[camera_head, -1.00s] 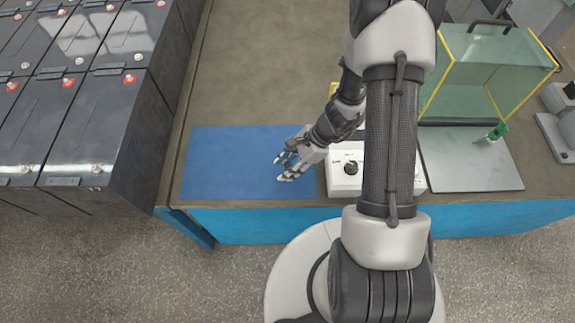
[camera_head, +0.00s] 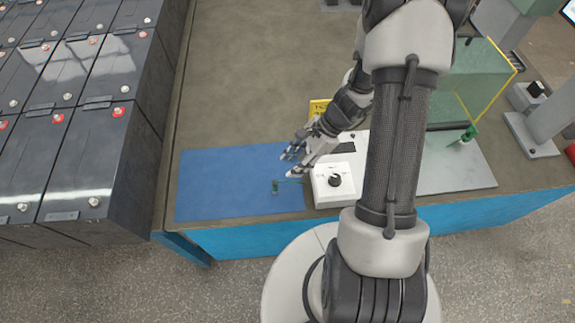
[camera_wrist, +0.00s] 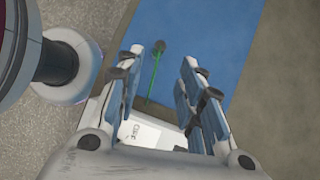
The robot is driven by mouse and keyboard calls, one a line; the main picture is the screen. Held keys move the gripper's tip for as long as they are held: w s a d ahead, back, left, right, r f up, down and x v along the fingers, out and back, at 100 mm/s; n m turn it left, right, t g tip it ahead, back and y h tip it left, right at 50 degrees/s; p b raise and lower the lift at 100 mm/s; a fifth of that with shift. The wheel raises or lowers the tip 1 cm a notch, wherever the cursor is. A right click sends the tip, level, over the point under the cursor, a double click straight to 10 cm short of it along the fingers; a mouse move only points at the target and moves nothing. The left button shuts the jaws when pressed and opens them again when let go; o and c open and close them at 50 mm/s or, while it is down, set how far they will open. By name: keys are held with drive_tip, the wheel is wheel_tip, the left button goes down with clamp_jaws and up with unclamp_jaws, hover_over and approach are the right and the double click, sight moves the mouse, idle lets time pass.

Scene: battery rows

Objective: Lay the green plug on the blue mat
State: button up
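The green plug (camera_head: 276,187) lies on the blue mat (camera_head: 215,187) near its right end. A thin green lead runs from it toward the white box (camera_head: 331,192). In the wrist view the plug (camera_wrist: 159,46) is a small dark-ended piece on the blue mat (camera_wrist: 190,25), its green lead running down between the fingers. My gripper (camera_head: 292,163) is over the mat's right part, just beyond the plug in the head view. In the wrist view my gripper (camera_wrist: 172,75) has its fingers wide apart with clear space between them. The plug is apart from the fingertips.
The white box with a black knob stands right of the mat, partly behind my arm. A grey plate (camera_head: 465,175) with a small green-topped item (camera_head: 469,133) and a glass tank (camera_head: 475,85) stand farther right. Black batteries (camera_head: 85,160) fill the left. The tabletop behind the mat is clear.

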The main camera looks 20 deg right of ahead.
wheel_tip(320, 180, up, 10)
drive_tip(key=a+n+h, duration=0.1)
drive_tip(key=a+n, duration=0.2)
drive_tip(key=n, duration=0.2)
drive_tip(key=s+a+r+n+t+h, duration=0.1)
drive_tip(key=s+r+n+t+h, duration=0.1)
drive_tip(key=s+r+n, duration=0.5)
drive_tip(key=s+a+r+n+t+h, duration=0.1)
drive_tip(key=s+a+r+n+h, duration=0.1)
drive_tip(key=s+r+n, duration=0.5)
wheel_tip(320, 180, up, 6)
drive_tip(key=shift+s+f+t+h, duration=0.2)
drive_tip(key=shift+t+h, duration=0.2)
drive_tip(key=shift+h, duration=0.4)
